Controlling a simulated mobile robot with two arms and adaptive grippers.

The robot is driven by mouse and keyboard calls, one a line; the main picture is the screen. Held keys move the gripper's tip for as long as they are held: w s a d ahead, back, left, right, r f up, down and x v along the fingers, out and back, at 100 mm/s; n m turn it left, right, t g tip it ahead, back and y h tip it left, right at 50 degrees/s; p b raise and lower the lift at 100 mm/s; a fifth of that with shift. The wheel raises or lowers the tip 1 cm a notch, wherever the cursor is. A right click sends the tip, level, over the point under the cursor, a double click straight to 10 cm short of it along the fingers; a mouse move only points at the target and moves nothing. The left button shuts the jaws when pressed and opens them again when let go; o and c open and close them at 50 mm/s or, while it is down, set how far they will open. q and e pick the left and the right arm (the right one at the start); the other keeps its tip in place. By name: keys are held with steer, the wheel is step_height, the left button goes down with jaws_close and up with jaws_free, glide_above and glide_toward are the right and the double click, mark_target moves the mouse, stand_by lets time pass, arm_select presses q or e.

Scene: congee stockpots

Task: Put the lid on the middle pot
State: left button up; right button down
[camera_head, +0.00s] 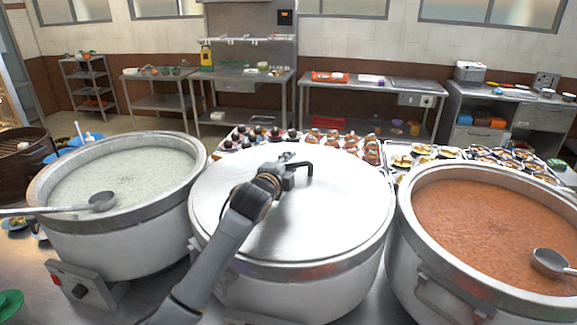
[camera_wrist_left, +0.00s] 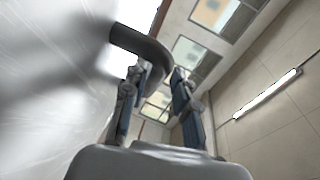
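The wide silver lid (camera_head: 340,205) lies over the middle pot (camera_head: 300,290) and covers its opening; it looks about level on the rim. Its dark bent handle (camera_head: 309,168) stands near the lid's centre. My left gripper (camera_head: 287,170) is at the handle, low over the lid. In the left wrist view the gripper's two fingers (camera_wrist_left: 158,92) are spread apart, with the handle (camera_wrist_left: 140,45) close in front of them, overlapping the left finger and part of the gap. I cannot tell whether they touch. My right gripper is not in view.
An open pot of pale congee (camera_head: 125,180) with a ladle (camera_head: 102,201) stands left. An open pot of orange-brown congee (camera_head: 490,220) with another ladle (camera_head: 550,262) stands right. Trays of small dishes (camera_head: 425,155) lie behind. The neighbouring pots stand close to the middle one.

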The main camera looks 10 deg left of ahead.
arm_select(q)
steer(key=shift+o, duration=0.2)
steer(key=shift+s+f, duration=0.1)
steer(key=shift+f, duration=0.25)
steer(key=v, duration=1.2)
steer(key=shift+r, duration=0.2)
